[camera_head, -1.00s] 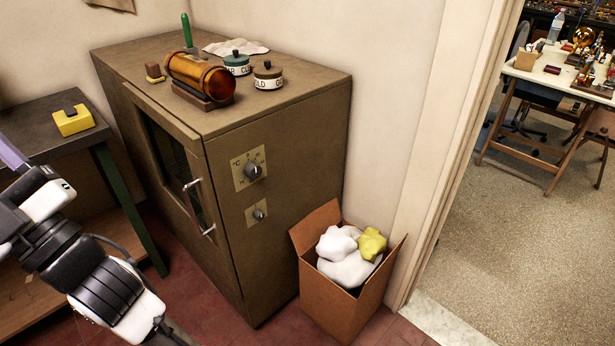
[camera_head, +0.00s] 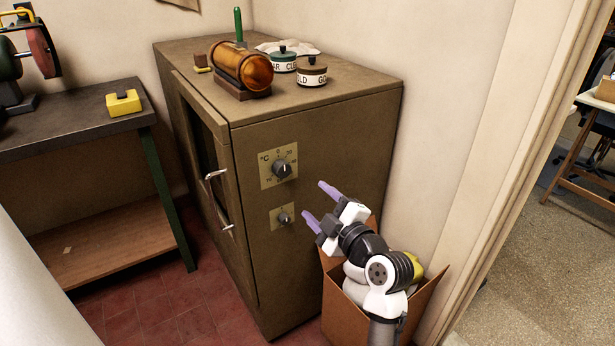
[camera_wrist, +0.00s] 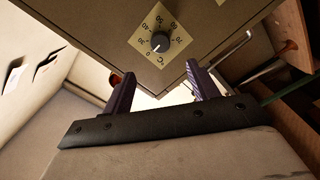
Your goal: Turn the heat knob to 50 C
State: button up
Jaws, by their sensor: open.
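The heat knob (camera_head: 282,169) is dark and round, on a beige °C dial plate (camera_head: 264,179) on the front of the brown cabinet (camera_head: 340,130). In the wrist view the knob (camera_wrist: 160,42) shows near the top, its white mark pointing to the lower left, toward the 0 end; the exact reading is hard to tell. My gripper (camera_head: 314,200) is open and empty, with purple fingers apart from the knob, to its lower right in the head view. In the wrist view my gripper (camera_wrist: 160,70) has its fingertips spread below the dial. Nothing hides the knob.
A smaller knob (camera_head: 284,218) sits below the heat knob. A metal door handle (camera_head: 218,200) sticks out at the left. A cardboard box (camera_head: 338,305) with cloths stands under my arm. An amber cylinder (camera_head: 245,65) and lidded jars (camera_head: 312,71) stand on top.

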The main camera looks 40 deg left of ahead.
aim_at(285, 172)
jog(key=p+x, duration=0.3)
jog(key=x, duration=1)
jog(key=shift+a+r+p, duration=0.1)
jog(key=shift+a+p, duration=0.2)
jog(key=shift+p, duration=0.05)
jog(key=c, duration=1)
